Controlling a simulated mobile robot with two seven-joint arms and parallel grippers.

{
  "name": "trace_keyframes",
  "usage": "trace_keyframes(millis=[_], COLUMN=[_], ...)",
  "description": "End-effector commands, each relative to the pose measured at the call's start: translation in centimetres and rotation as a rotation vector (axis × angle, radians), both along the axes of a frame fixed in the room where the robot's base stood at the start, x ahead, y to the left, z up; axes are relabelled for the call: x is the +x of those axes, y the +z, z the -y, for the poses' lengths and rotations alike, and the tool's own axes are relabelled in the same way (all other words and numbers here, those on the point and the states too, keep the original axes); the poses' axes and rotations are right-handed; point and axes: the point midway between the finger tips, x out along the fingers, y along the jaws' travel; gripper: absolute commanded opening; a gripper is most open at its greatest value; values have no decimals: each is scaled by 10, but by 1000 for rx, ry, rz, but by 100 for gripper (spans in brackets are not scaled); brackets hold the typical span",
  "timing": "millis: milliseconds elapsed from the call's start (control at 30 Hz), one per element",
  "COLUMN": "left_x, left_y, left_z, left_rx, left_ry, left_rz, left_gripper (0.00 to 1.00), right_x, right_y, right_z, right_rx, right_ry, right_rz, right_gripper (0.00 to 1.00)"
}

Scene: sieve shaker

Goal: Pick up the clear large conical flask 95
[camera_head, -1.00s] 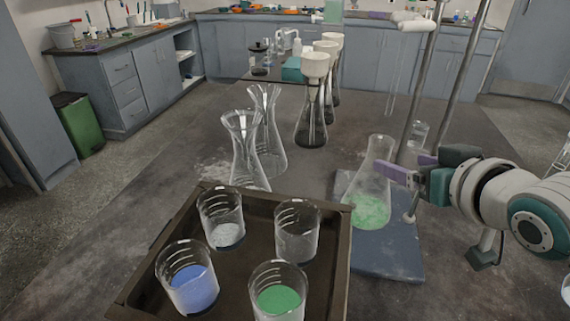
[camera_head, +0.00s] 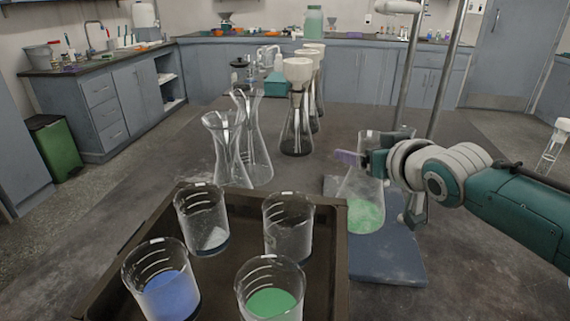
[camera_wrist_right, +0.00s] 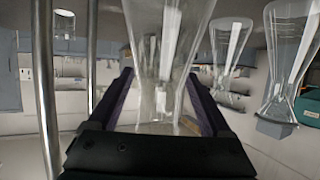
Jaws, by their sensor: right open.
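A clear conical flask holding green powder (camera_head: 364,213) stands upright on a blue-grey plate (camera_head: 385,262) right of the tray. My right gripper (camera_head: 362,160) is at this flask's neck, with a purple finger showing on its left side. In the right wrist view the open fingers of my right gripper (camera_wrist_right: 160,85) lie on either side of a clear flask neck (camera_wrist_right: 165,60); a gap shows, and contact cannot be told. Two empty clear conical flasks, the nearer one (camera_head: 227,155) and the farther one (camera_head: 256,150), stand on the table left of it. No number is readable. My left gripper is out of view.
A dark tray (camera_head: 112,262) with several beakers of powder fills the front. Flasks topped with white funnels (camera_head: 297,105) stand behind. Metal stand rods (camera_head: 408,90) rise close behind my right gripper. Dark table surface is free between the flasks.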

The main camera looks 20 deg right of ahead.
Motion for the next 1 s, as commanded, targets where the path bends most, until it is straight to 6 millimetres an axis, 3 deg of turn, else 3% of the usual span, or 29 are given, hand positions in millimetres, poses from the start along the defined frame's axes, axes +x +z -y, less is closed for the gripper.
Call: trace_keyframes(millis=[367,1000], left_x=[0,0], left_y=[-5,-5], left_z=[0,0], left_rx=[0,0], left_ry=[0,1], left_rz=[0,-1], left_gripper=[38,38], right_x=[8,7], right_y=[-3,-3], right_z=[1,1], right_rx=[-1,-1], right_ry=[0,0], right_rz=[1,0], right_gripper=[81,9])
